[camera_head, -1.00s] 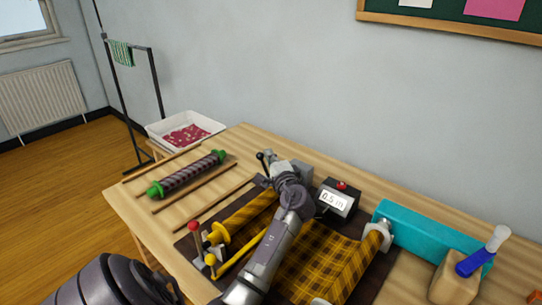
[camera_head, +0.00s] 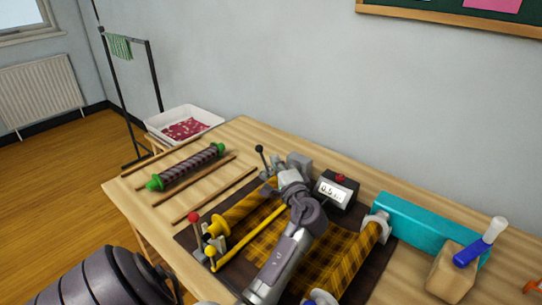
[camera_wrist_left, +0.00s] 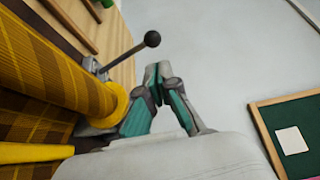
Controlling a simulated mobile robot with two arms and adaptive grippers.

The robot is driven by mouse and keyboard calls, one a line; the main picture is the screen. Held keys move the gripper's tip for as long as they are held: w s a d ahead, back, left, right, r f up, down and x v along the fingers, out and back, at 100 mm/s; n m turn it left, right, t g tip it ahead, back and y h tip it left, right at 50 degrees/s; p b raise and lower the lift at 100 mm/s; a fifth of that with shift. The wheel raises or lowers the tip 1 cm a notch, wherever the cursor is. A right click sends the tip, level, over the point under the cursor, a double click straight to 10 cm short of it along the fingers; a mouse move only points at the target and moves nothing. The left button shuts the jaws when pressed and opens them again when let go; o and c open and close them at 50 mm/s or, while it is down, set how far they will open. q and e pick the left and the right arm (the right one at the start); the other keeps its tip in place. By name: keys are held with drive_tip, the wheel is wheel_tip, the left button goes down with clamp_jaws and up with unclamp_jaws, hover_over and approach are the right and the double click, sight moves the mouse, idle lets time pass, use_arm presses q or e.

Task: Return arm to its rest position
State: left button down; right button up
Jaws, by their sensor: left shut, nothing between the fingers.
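My left arm (camera_head: 284,262) reaches in from the bottom of the head view, over the fabric-rolling device. My left gripper shows in the left wrist view (camera_wrist_left: 160,75), its two grey and teal fingers closed together with nothing between them. The gripper is beside the yellow plaid fabric roll (camera_head: 248,207) and near a black-knobbed lever (camera_head: 260,150), which also shows in the left wrist view (camera_wrist_left: 152,39). In the head view the arm's wrist hides part of the roll and the fabric. My right gripper is not seen.
A meter box (camera_head: 335,190) with a red button stands behind the arm. A red-knobbed lever (camera_head: 193,218) and a yellow bar (camera_head: 250,238) are at the left. A teal block (camera_head: 410,222) and a wooden block (camera_head: 452,272) stand right. A purple roll (camera_head: 187,167) lies left between wooden rods.

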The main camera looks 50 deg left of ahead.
use_arm(q)
drive_tip(key=shift+d, duration=0.25)
idle(0.4)
